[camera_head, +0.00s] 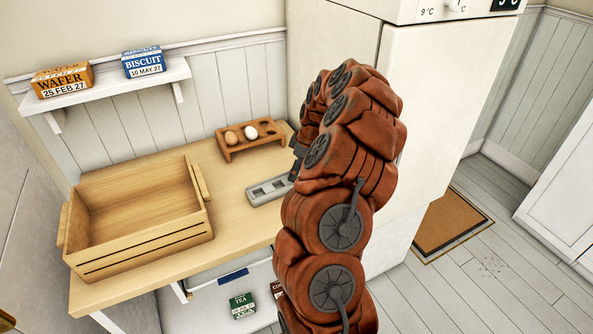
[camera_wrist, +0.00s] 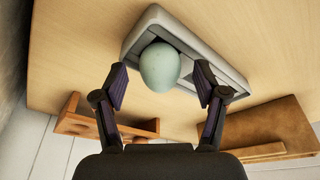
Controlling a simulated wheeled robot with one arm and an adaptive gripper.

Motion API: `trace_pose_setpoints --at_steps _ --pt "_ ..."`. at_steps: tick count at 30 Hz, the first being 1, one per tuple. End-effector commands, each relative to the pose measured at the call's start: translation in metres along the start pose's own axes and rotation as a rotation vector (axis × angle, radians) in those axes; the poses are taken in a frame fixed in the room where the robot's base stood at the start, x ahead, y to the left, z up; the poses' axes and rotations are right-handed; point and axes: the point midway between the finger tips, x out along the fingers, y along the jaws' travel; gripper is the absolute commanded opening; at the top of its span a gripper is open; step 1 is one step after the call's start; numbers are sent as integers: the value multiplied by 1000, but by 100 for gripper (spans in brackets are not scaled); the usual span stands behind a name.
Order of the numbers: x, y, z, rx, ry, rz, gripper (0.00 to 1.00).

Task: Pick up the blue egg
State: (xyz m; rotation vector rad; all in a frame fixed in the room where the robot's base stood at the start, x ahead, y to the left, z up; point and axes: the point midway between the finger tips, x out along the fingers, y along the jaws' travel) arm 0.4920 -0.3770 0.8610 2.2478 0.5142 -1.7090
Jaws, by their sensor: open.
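The blue egg (camera_wrist: 160,67), pale blue-green, sits in one end of a grey tray (camera_wrist: 226,74) on the wooden counter in the wrist view. My gripper (camera_wrist: 161,78) is open, with one finger on each side of the egg and visible gaps between the fingers and the shell. In the head view, part of the grey tray (camera_head: 266,190) shows on the counter. My arm hides the rest of the tray, the blue egg and most of my gripper there.
A wooden egg rack (camera_head: 263,142) holding a brown egg (camera_head: 231,138) and a white egg (camera_head: 251,132) stands behind the tray. A large open wooden crate (camera_head: 150,245) fills the counter's left. A shelf (camera_head: 110,88) with two boxes hangs above. A tall white cabinet stands at the right.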

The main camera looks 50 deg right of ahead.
Motion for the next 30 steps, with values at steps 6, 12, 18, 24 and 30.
trace_pose_setpoints --at_steps 6,12,18,24,30 --pt "5 0 0 0 0 -1 72" --pt "5 0 0 1 0 -1 57" --pt "5 0 0 1 0 -1 36" --pt "5 0 0 1 0 0 31" --pt "3 0 0 0 1 1 31"
